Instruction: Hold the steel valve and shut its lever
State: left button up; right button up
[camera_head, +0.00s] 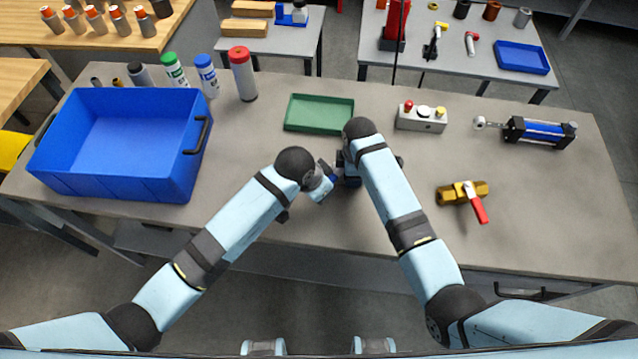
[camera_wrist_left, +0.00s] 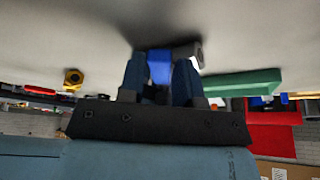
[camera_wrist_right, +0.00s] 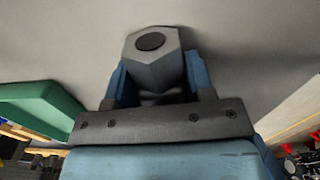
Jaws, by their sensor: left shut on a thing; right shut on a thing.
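The steel valve is a grey body with a hexagonal end (camera_wrist_right: 150,65) and a round dark opening, seen in the right wrist view. My right gripper (camera_wrist_right: 156,82) is shut on that body, a finger on each side. In the left wrist view, the valve's grey end (camera_wrist_left: 189,52) shows beside its blue lever (camera_wrist_left: 158,68). My left gripper (camera_wrist_left: 160,82) is shut on the blue lever. In the head view my left gripper (camera_head: 326,176) and right gripper (camera_head: 348,170) meet near the table's middle; my arms hide most of the valve, and the lever's angle is unclear.
A brass valve with red lever (camera_head: 462,193) lies to the right. A green tray (camera_head: 318,113) is just behind my grippers, a button box (camera_head: 422,117) and a blue cylinder (camera_head: 538,131) behind right. A large blue bin (camera_head: 75,181) stands left; the table's front right is clear.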

pick_arm(q)
jog(key=shift+d+r, duration=0.15)
jog(key=shift+d, duration=0.15)
jog(key=o, duration=0.8)
jog(key=shift+o, duration=0.9)
jog(key=shift+a, duration=0.15)
